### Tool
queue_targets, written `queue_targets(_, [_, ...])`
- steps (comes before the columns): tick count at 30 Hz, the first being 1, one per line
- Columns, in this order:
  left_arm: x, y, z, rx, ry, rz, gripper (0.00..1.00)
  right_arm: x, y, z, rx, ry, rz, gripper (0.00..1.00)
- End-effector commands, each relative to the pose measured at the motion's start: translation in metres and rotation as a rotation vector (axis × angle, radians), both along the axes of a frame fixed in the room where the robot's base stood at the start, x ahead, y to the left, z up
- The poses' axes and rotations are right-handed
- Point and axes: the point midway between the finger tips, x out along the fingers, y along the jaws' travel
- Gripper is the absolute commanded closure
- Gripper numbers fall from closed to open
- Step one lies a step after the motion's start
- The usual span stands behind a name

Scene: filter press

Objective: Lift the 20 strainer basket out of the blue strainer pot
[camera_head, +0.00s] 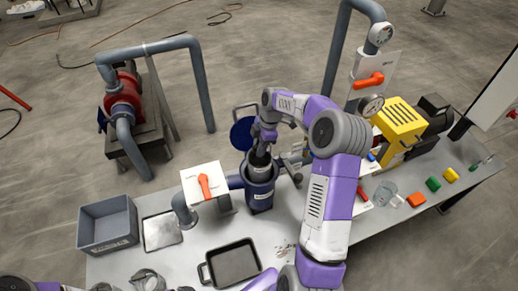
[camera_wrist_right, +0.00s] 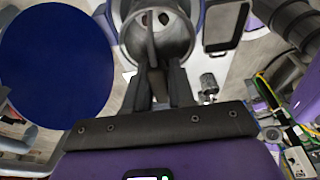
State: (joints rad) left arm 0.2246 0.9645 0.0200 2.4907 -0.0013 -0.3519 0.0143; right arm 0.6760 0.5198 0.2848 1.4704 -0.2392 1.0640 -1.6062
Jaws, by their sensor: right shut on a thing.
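The blue strainer pot (camera_head: 259,198) stands upright on the table, just right of the white panel with an orange lever. Its round blue lid (camera_head: 240,136) is swung open behind it and shows large in the right wrist view (camera_wrist_right: 55,65). My right gripper (camera_head: 264,140) is above the pot mouth, pointing down. In the right wrist view its two dark fingers (camera_wrist_right: 155,88) are shut on the strainer basket's handle. The grey basket (camera_wrist_right: 155,45) lies just beyond the fingertips; how deep it sits in the pot is unclear.
A black tray (camera_head: 233,264) lies in front of the pot. A grey bin (camera_head: 107,223) and a flat metal plate (camera_head: 162,231) are at the left. A valve panel (camera_head: 375,80), a yellow unit (camera_head: 400,122) and a glass beaker (camera_head: 385,192) stand to the right.

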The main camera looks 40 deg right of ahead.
Motion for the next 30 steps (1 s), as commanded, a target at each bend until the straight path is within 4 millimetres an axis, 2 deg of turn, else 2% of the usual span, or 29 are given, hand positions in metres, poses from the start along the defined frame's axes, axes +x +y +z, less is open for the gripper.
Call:
queue_targets(1, [0.000,0.000,0.006,0.000,0.000,0.000,0.00,0.000,0.000,0.009,-0.001,-0.002,0.000,1.00])
queue_targets(25, [0.000,0.000,0.057,0.000,0.000,0.000,0.00,0.000,0.000,0.089,-0.001,-0.001,0.000,1.00])
queue_targets(30, [0.000,0.000,0.043,0.000,0.000,0.000,0.00,-0.017,0.004,0.085,-0.002,0.000,0.000,1.00])
